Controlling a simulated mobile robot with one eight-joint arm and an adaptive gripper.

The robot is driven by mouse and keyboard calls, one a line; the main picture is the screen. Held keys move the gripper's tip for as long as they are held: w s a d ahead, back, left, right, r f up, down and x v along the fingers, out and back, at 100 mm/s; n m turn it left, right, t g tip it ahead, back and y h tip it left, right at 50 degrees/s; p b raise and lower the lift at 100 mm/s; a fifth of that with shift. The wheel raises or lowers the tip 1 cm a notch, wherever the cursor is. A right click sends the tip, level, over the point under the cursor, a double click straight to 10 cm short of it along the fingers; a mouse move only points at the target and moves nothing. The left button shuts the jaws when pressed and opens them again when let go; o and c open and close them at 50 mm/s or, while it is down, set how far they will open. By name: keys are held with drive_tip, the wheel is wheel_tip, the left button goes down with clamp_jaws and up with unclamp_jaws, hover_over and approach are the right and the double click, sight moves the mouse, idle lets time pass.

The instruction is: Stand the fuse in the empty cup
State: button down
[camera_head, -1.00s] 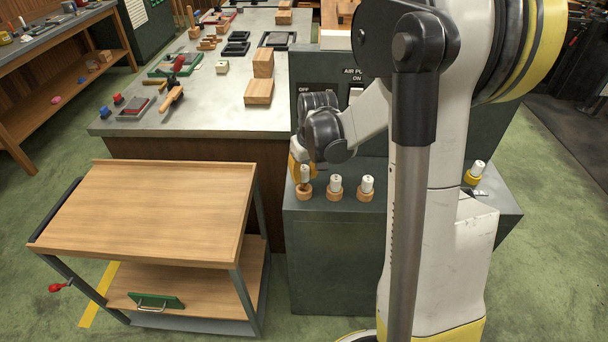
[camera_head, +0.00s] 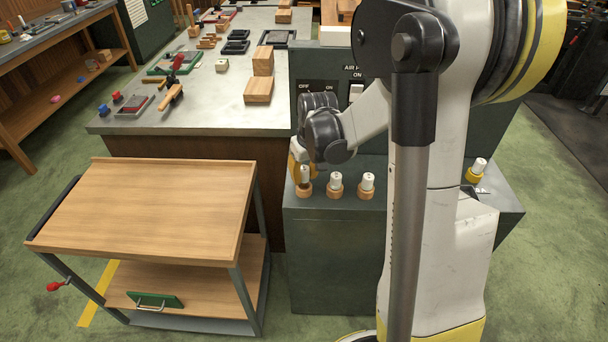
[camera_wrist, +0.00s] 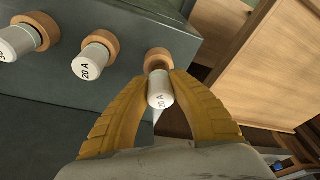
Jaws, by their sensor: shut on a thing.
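My gripper (camera_wrist: 160,92) has its yellow fingers shut on a white fuse (camera_wrist: 160,95) marked 20 A. The fuse is upright at the leftmost wooden cup (camera_head: 305,191) on the dark green cabinet top. In the wrist view this cup (camera_wrist: 158,56) lies right at the fuse's lower end. I cannot tell how deep that end sits in the cup. In the head view the held fuse (camera_head: 305,173) stands slightly higher than its neighbours. Two more wooden cups (camera_head: 335,192) (camera_head: 366,193) each hold a white fuse.
A yellow cup (camera_head: 473,178) with a white fuse stands at the cabinet's right, with a small pale item beside it. A wooden-topped cart (camera_head: 150,205) stands to the left, its top bare. A bench (camera_head: 220,110) with wooden blocks and tools is behind.

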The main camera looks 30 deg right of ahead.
drive_tip(key=shift+s+b+x, duration=0.25)
drive_tip(key=shift+b+x, duration=0.6)
drive_tip(key=shift+x, duration=0.2)
drive_tip(key=c, duration=1.2)
unclamp_jaws()
drive_tip(key=shift+f, duration=0.1)
drive_tip(key=v, duration=1.2)
drive_tip(key=s+a+r+t, duration=0.2)
drive_tip(key=s+a+t, duration=0.2)
drive_tip(key=s+a, duration=1)
drive_tip(key=shift+s+a+r+n, duration=0.35)
drive_tip(key=shift+s+a+n, duration=0.05)
drive_tip(key=shift+a, duration=0.25)
